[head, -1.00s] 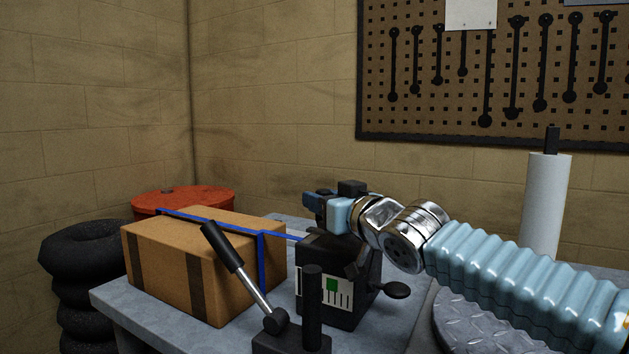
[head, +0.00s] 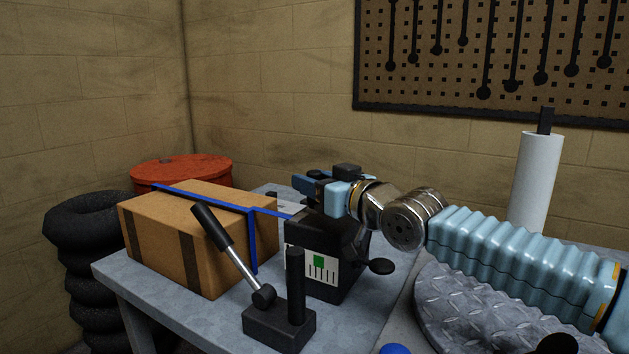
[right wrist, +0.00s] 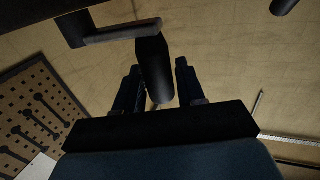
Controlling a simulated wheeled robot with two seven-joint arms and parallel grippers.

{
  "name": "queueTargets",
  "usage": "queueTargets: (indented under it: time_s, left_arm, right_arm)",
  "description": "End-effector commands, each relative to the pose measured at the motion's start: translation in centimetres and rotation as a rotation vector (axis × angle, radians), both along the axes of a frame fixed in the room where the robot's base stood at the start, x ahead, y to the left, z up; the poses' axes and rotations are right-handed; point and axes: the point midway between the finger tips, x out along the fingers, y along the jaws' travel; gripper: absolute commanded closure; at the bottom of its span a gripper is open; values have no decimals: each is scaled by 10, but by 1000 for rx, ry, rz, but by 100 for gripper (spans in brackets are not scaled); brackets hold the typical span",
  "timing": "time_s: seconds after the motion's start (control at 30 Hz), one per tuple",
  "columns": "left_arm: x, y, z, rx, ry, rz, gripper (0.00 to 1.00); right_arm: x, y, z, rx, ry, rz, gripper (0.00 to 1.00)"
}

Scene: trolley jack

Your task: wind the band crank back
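The black band tensioner (head: 322,262) stands on the bench, with a blue band (head: 270,212) running from it around a cardboard box (head: 185,235). My right gripper (head: 308,186) is above the tensioner, its fingers pointing left. In the right wrist view the crank's dark handle (right wrist: 154,72) lies between the fingers of my right gripper (right wrist: 158,84), and its grey arm (right wrist: 118,32) leads off to the upper left. The fingers look apart, with narrow gaps beside the handle; contact is unclear. In the head view the gripper hides most of the crank. My left gripper is out of view.
A black lever (head: 222,240) on a base stands in front of the tensioner. A side knob (head: 381,266) sticks out on its right. A round tread-plate disc (head: 480,315) and a paper roll (head: 536,180) are at right. Tyres (head: 88,250) and a red drum (head: 180,171) stand at left.

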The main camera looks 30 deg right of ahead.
Motion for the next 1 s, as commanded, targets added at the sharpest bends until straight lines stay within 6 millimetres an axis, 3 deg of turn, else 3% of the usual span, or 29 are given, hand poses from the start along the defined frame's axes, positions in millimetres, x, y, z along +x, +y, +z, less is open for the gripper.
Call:
queueTargets:
  time_s: [0.07,0.47,1.0]
  left_arm:
    - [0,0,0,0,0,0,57]
    - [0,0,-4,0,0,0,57]
    - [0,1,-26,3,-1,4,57]
  right_arm:
    - [0,0,0,0,0,0,48]
    - [-9,-4,-1,4,-2,-2,48]
    - [-121,-29,-1,2,-4,-2,48]
